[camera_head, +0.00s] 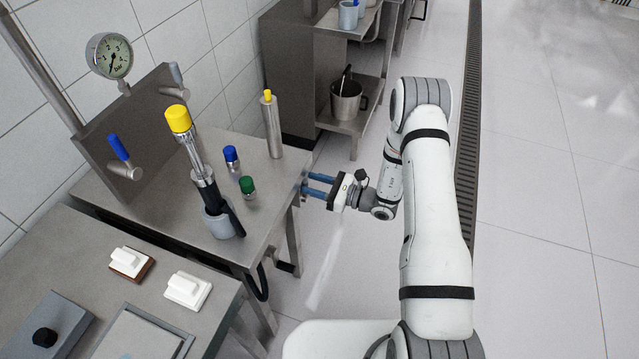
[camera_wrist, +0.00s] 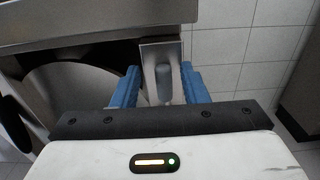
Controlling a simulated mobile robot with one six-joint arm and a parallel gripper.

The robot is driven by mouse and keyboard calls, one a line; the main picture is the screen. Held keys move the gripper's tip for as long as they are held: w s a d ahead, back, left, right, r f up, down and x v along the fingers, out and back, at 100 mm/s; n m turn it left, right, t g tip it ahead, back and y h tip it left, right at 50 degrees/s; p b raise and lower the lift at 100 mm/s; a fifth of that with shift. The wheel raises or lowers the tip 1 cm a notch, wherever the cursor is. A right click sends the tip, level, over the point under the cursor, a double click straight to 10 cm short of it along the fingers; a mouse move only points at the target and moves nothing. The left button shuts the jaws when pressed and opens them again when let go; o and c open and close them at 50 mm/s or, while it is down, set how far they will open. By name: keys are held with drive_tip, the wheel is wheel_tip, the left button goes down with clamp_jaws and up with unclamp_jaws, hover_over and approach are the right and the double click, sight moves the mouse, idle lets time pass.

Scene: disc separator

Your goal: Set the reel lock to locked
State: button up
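A small grey rounded handle (camera_wrist: 164,82) stands in front of an upright metal plate (camera_wrist: 161,54) at the side of the steel table; no label shows, but it appears to be the reel lock. My gripper (camera_wrist: 158,84) is open, with its blue fingers on either side of the handle. A gap shows at the left finger; whether the right finger touches is unclear. In the head view my gripper (camera_head: 308,184) reaches the table's right side from the right. The handle is too small to make out there, and its locked or unlocked position cannot be told.
The steel table (camera_head: 262,205) carries a yellow-capped tool (camera_head: 179,120), a blue-capped bottle (camera_head: 231,158), a green-capped bottle (camera_head: 247,186) and a tall cylinder (camera_head: 271,125). The floor (camera_head: 545,200) to the right is clear.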

clamp_jaws()
idle(0.4)
drive_tip(key=shift+d+f, duration=0.15)
drive_tip(key=shift+d, duration=0.4)
drive_tip(key=c, duration=0.7)
unclamp_jaws()
drive_tip(key=shift+s+a+r, duration=0.1)
drive_tip(key=shift+a+r, duration=0.1)
drive_tip(key=shift+a, duration=0.2)
drive_tip(key=shift+o, duration=0.9)
drive_tip(key=shift+s+a, duration=0.1)
drive_tip(key=shift+a, duration=0.25)
drive_tip(key=o, duration=0.4)
drive_tip(key=shift+d+f, duration=0.15)
drive_tip(key=shift+d, duration=0.7)
drive_tip(key=shift+o, duration=0.6)
drive_tip(key=shift+s+d, duration=0.15)
drive_tip(key=shift+d, duration=0.25)
drive_tip(key=v, duration=0.7)
drive_tip(key=shift+d+b, duration=0.15)
drive_tip(key=shift+b, duration=0.25)
